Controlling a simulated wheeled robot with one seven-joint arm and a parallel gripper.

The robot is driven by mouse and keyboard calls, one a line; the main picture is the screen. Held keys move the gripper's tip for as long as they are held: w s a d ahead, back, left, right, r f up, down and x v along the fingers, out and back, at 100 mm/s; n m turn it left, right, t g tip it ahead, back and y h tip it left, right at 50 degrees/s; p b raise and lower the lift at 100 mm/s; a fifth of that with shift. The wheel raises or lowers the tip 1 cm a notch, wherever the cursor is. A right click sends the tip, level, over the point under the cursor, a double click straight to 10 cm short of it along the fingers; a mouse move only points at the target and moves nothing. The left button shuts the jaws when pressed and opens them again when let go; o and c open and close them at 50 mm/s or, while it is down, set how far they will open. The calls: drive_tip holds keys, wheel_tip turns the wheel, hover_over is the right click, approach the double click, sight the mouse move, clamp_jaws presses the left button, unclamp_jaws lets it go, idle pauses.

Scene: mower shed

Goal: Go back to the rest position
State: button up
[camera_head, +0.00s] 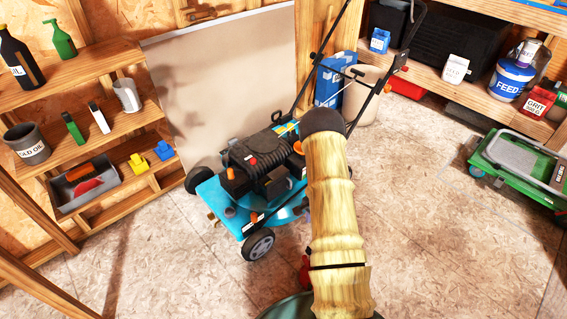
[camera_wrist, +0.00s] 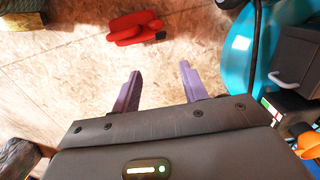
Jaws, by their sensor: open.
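My gripper (camera_wrist: 160,90) shows in the wrist view with its two purple fingers apart and nothing between them. In the head view my arm reaches forward over the floor and hides part of the mower's right side; my gripper itself cannot be made out there. The mower (camera_head: 262,172) has a black engine, orange caps and a folded-up black handle, and it stands upright on its wheels. Its deck also shows at the right of the wrist view (camera_wrist: 238,58).
A red object (camera_wrist: 134,28) lies on the floor ahead of my gripper. A wooden shelf (camera_head: 95,118) with bottles and cans stands at left. A shelf with a feed tub (camera_head: 512,80) is at back right. A green cart (camera_head: 520,165) stands at right. Floor (camera_head: 430,240) at front right is clear.

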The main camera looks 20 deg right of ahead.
drive_tip(key=a+r+n, duration=0.2)
drive_tip(key=a+r, duration=0.2)
drive_tip(key=r, duration=0.3)
drive_tip(key=s+a+r+n+t, duration=0.1)
drive_tip(key=a+r+n, duration=0.15)
drive_tip(key=r, duration=0.35)
drive_tip(key=a+r+n, duration=0.2)
drive_tip(key=a+r, duration=0.2)
drive_tip(key=r, duration=0.3)
drive_tip(key=s+a+r+n+t, duration=0.2)
drive_tip(key=s+a+r+n, duration=0.65)
drive_tip(key=s+r, duration=0.5)
wheel_tip(320, 180, up, 32)
drive_tip(key=m+p, duration=0.1)
drive_tip(key=p, duration=3.1)
drive_tip(key=shift+a+h, duration=0.3)
